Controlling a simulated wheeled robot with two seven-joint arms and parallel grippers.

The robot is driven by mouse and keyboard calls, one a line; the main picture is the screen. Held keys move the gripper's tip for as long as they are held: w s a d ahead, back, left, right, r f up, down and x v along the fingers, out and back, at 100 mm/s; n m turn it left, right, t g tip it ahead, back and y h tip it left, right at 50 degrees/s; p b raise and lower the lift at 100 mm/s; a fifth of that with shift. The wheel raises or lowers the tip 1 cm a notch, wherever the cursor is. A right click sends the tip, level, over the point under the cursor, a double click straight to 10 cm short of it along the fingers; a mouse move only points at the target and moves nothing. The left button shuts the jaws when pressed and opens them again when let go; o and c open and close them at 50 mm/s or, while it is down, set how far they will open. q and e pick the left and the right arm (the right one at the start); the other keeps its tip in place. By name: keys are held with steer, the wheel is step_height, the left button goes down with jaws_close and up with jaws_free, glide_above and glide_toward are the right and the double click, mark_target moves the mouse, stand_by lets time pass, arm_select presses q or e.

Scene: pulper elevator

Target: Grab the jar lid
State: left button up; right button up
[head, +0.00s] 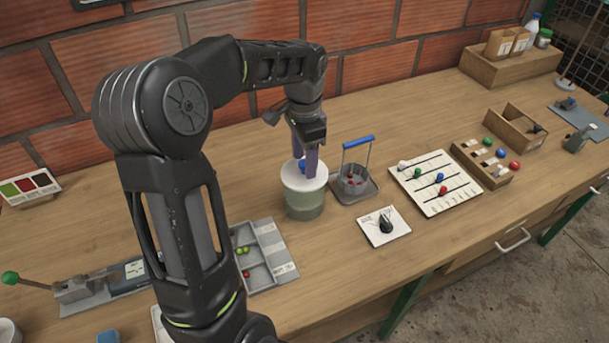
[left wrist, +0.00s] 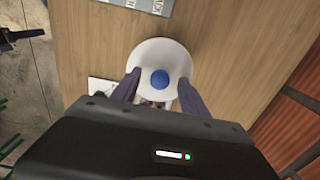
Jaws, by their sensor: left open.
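The jar lid (head: 310,179) is white and round with a blue knob (head: 302,166) on top. It sits on a pale green jar (head: 304,204) on the workbench. My left gripper (head: 306,166) is pointing down over the lid, with its two purple fingers on either side of the knob and apart. In the left wrist view the lid (left wrist: 149,57) and its blue knob (left wrist: 160,79) lie between and just ahead of the open fingers (left wrist: 158,88). Whether the fingers touch the lid cannot be told. My right gripper is not in view.
A metal basket with a blue handle (head: 358,142) stands just right of the jar. A white card with a black knob (head: 385,225) lies in front. A grey sorting tray (head: 272,262) is to the left. A brick wall (head: 385,75) runs behind the bench.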

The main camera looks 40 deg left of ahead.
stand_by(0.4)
arm_select(q)
jaws_close()
stand_by(0.4)
